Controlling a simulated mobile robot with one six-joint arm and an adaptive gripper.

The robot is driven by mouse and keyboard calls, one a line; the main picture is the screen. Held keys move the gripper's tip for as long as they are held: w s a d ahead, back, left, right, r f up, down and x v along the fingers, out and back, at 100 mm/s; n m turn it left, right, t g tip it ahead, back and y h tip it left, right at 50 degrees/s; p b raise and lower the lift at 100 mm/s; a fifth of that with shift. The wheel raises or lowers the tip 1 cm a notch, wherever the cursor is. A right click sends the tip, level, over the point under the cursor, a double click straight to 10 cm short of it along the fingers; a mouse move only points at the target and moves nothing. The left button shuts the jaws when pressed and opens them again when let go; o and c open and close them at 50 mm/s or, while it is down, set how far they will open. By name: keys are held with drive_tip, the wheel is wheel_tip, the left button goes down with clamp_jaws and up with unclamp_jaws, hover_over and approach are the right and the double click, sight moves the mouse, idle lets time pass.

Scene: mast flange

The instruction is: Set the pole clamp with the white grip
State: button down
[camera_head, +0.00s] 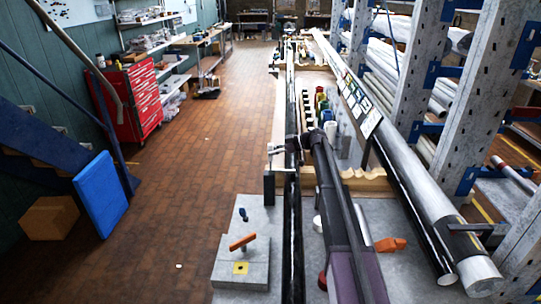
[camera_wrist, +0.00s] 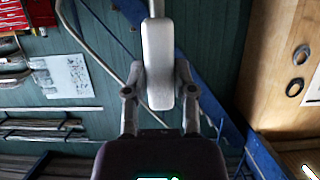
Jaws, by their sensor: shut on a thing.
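In the wrist view, my gripper (camera_wrist: 158,82) is shut on a pale white grip (camera_wrist: 158,50), an upright rounded bar with a thin rod at its top. One finger stands on each side of it. The rest of the pole clamp cannot be made out there. In the head view, my dark arm reaches forward over the bench, and a small dark and pale shape (camera_head: 280,146) shows near its far end. I cannot tell whether that is the clamp or my gripper. A long dark pole (camera_head: 292,215) runs away from me along the bench.
An orange handle (camera_head: 242,242) sits on a grey block (camera_head: 240,276) at front left; another orange piece (camera_head: 390,245) lies at right. A thick grey pipe (camera_head: 411,170) lies along the right, beside racking (camera_head: 478,105). A blue panel (camera_head: 101,194) leans left. The brick floor (camera_head: 195,160) is open.

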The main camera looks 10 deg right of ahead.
idle(0.4)
drive_tip(key=shift+c, duration=2.2)
unclamp_jaws()
drive_tip(key=shift+a+r+p, duration=0.1)
drive_tip(key=shift+a+p, duration=0.05)
drive_tip(key=shift+p, duration=0.15)
